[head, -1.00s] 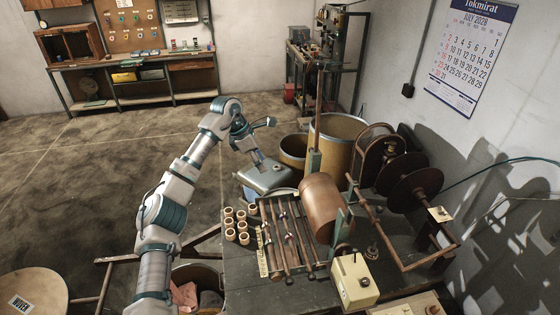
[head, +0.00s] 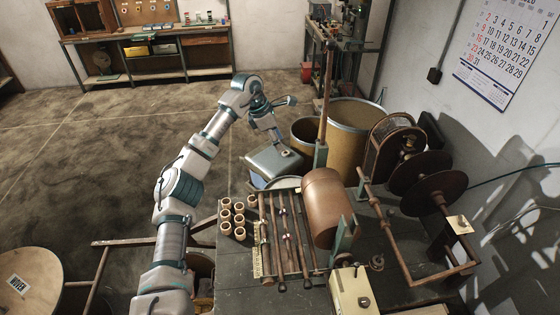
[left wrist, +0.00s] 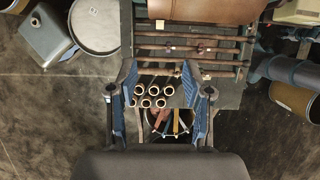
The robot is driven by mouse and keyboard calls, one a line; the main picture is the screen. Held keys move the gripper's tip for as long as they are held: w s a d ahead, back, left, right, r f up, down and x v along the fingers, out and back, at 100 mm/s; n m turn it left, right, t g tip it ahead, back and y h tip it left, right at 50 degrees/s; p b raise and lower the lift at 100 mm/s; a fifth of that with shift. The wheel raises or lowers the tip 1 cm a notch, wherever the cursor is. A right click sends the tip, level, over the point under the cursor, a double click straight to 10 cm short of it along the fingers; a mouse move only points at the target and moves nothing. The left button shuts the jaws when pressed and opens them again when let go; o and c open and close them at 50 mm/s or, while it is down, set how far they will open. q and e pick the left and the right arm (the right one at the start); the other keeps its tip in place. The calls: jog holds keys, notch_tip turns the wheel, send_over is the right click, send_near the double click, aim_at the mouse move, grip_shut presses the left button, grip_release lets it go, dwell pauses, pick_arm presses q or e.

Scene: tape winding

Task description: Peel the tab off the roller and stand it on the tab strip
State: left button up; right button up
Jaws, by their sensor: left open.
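The roller (head: 326,208) is a copper-brown cylinder on a stand at the bench. Its lower edge also shows at the top of the left wrist view (left wrist: 200,9). I cannot make out a tab on it. A pale yellowish marked strip (head: 257,262), possibly the tab strip, lies along the left ends of the rods. My left gripper (head: 279,115) is open and raised at the far side of the bench, apart from the roller. Its spread fingers (left wrist: 159,78) show in the left wrist view with nothing held between them. My right gripper is out of view.
Several rods (head: 287,235) lie left of the roller, with several wooden spools (head: 239,218) beside them. A grey box (head: 268,164) and tan drums (head: 352,130) stand behind. Brown discs (head: 432,180) and a cream box (head: 352,291) flank the right. A bin of tools (left wrist: 168,122) shows in the left wrist view.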

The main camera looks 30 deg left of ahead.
pick_arm(q)
notch_tip(320, 180, down, 8)
jog(key=b, duration=0.6)
send_near(298, 190)
jog(key=x, duration=0.8)
jog(key=shift+f, duration=0.2)
grip_shut()
jog(key=shift+r, duration=0.1)
jog(key=shift+r+p, duration=0.75)
jog(key=shift+p, duration=0.05)
jog(key=shift+r+p, duration=1.65)
jog(key=shift+r, duration=0.75)
